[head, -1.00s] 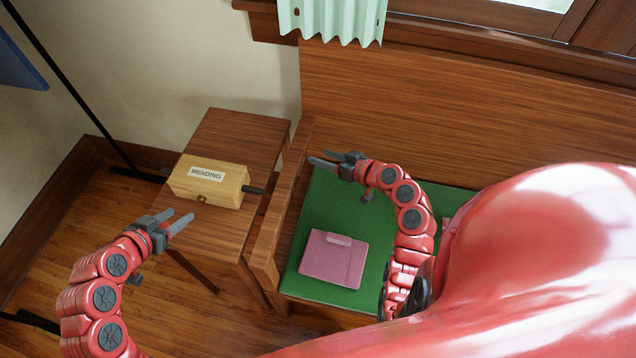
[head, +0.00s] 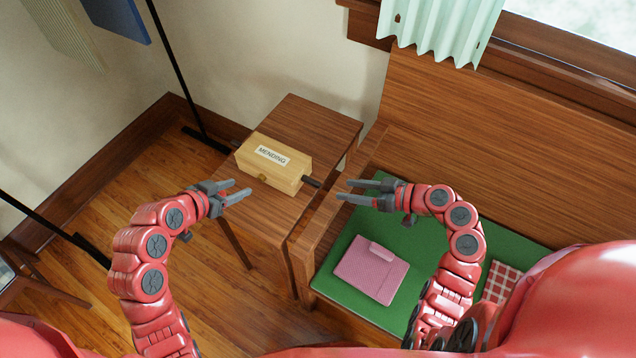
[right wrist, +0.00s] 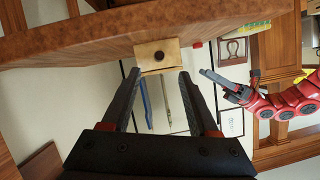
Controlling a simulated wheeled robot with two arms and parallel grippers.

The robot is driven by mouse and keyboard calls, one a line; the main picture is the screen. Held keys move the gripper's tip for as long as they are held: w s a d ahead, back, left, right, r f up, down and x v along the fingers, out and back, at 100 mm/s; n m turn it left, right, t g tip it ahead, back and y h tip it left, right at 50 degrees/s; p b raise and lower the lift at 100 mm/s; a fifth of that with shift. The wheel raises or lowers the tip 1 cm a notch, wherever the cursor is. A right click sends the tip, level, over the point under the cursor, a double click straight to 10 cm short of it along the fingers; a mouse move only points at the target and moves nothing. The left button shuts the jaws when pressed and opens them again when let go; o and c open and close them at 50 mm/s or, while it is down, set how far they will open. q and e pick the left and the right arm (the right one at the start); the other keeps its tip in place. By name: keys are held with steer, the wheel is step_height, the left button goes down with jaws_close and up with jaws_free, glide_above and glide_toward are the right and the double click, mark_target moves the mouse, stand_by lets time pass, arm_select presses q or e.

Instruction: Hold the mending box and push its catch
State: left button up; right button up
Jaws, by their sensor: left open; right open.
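The mending box (head: 285,180) is a pale wooden block with a white "MENDING" label (head: 272,156) on top, lying on a small wooden side table (head: 316,120). A small brass-coloured catch (head: 262,177) shows on its near long side. A dark handle (head: 311,182) sticks out of its right end. My left gripper (head: 241,190) is open, just left of the catch side and apart from it. My right gripper (head: 343,190) is open, just right of the handle's tip. In the right wrist view the box's end (right wrist: 145,56) and round handle tip (right wrist: 159,56) lie ahead, between the fingers' lines.
The wooden bench (head: 325,228) adjoins the table's right side, its raised side rail near my right gripper. A pink folder-like item (head: 370,270) lies on its green cushion (head: 335,285). A black stand pole (head: 178,70) rises behind the table.

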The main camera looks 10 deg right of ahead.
mark_target(320, 185)
steer(key=x, duration=1.1)
steer(key=shift+r, duration=0.1)
jaws_close()
stand_by(1.3)
stand_by(0.5)
arm_select(q)
jaws_close()
stand_by(1.6)
